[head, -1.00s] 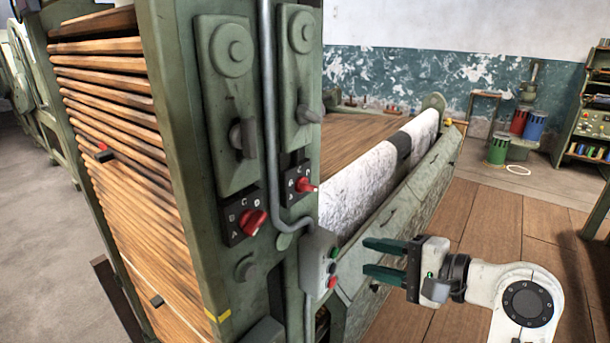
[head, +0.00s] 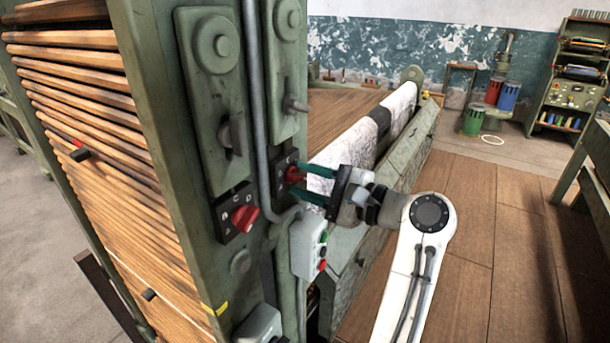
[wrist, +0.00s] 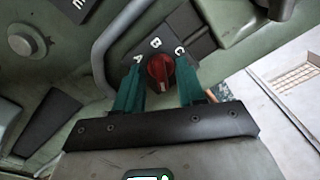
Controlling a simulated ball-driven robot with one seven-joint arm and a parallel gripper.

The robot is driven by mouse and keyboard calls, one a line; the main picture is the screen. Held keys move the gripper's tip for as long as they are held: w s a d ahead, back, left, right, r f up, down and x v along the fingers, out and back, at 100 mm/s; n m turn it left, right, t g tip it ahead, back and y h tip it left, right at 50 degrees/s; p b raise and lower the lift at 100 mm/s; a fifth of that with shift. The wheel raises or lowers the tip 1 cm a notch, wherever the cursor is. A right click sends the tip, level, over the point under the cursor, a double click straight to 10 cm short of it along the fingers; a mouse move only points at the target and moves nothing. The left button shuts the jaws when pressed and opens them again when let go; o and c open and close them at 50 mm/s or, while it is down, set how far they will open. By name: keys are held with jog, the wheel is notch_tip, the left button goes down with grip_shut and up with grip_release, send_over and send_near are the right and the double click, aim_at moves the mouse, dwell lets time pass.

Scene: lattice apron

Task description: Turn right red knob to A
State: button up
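The right red knob (head: 294,174) sits on a small black dial plate (wrist: 154,45) on the green machine post. In the wrist view the knob (wrist: 160,69) lies between the two teal fingers, with white letters A, B and C around it. A pale mark shows at its lower end, towards my gripper; any letter there is hidden. My gripper (wrist: 160,78) is open, one finger on each side of the knob, with gaps visible. The head view shows my gripper (head: 298,178) reaching the dial from the right. The left red knob (head: 245,217) is on its own lettered plate, untouched.
A grey conduit (head: 258,120) runs down between the two dials. A grey button box (head: 308,246) hangs just below my gripper. A lever (head: 295,104) sticks out above the right dial. The wooden floor to the right is open.

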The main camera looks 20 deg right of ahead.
jog(key=shift+w+a, duration=0.3)
jog(key=shift+w, duration=0.05)
grip_shut()
